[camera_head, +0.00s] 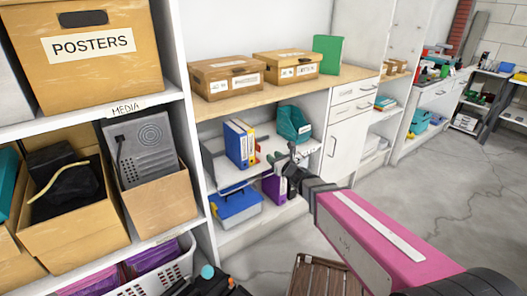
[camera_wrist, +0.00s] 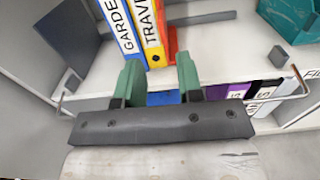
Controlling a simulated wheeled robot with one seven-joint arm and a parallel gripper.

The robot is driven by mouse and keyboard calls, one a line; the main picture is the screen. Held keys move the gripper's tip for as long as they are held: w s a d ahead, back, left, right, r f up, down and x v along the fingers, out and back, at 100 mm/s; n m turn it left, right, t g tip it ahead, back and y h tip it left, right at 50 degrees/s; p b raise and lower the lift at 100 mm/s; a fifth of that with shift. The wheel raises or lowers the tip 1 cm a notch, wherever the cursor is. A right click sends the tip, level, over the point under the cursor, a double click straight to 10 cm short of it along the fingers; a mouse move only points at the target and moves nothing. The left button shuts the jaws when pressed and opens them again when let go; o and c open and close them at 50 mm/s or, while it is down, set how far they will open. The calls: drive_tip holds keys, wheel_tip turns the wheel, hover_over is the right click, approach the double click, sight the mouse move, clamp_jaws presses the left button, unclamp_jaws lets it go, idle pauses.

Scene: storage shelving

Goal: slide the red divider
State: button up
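The red divider (camera_wrist: 173,42) shows in the wrist view as an orange-red strip against the right side of the yellow binder marked TRAVEL (camera_wrist: 150,35). A blue binder marked GARDE... (camera_wrist: 118,25) stands left of the yellow one. All stand on a white shelf (camera_wrist: 225,60). My gripper (camera_wrist: 159,72) has its two green fingers apart with nothing between them. The fingertips are just in front of the binders and divider, and I cannot tell whether they touch. In the head view my gripper (camera_head: 275,160) is at the shelf opening, right of the blue binder (camera_head: 235,146).
A teal holder (camera_head: 293,124) stands at the shelf's right. Below are a blue box (camera_head: 235,206) and purple binders (camera_head: 272,188). Cardboard boxes (camera_head: 226,77) sit on the counter above. A wooden crate (camera_head: 318,278) is on the floor. Open floor lies to the right.

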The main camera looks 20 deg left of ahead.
drive_tip(key=x, duration=1)
drive_tip(key=shift+w, duration=0.1)
drive_tip(key=shift+c, duration=0.3)
clamp_jaws()
